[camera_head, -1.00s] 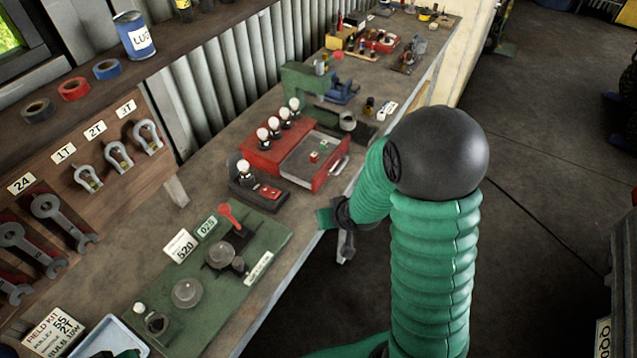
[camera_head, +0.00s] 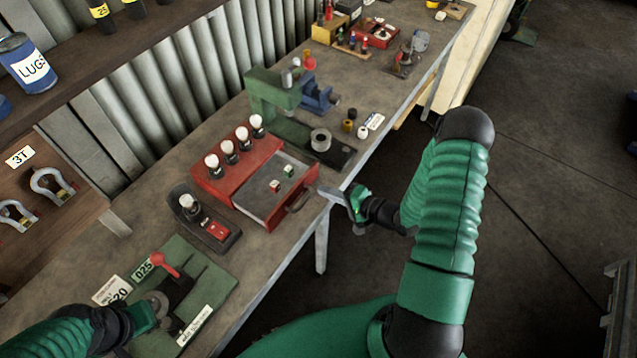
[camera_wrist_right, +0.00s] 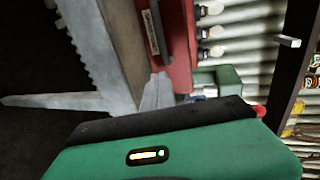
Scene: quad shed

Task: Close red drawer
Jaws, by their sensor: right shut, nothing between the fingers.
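The red drawer (camera_head: 288,211) is pulled out of its red cabinet (camera_head: 232,180) on the workbench. A dark handle (camera_head: 299,202) is on its front, and small red and green pieces lie inside. My right gripper (camera_head: 334,194) is shut and empty, just off the bench's front edge, to the right of the drawer front and apart from it. In the right wrist view the red drawer (camera_wrist_right: 180,45) shows above the gripper's green body. My left gripper (camera_head: 153,308) is at the lower left by the red-lever device; its fingers are not clear.
Several white bulbs (camera_head: 229,147) stand on the cabinet. A black switch box (camera_head: 203,218) sits to the left of the drawer, and a green press (camera_head: 270,95) stands behind. The red lever (camera_head: 163,262) is near my left gripper. The floor in front of the bench is clear.

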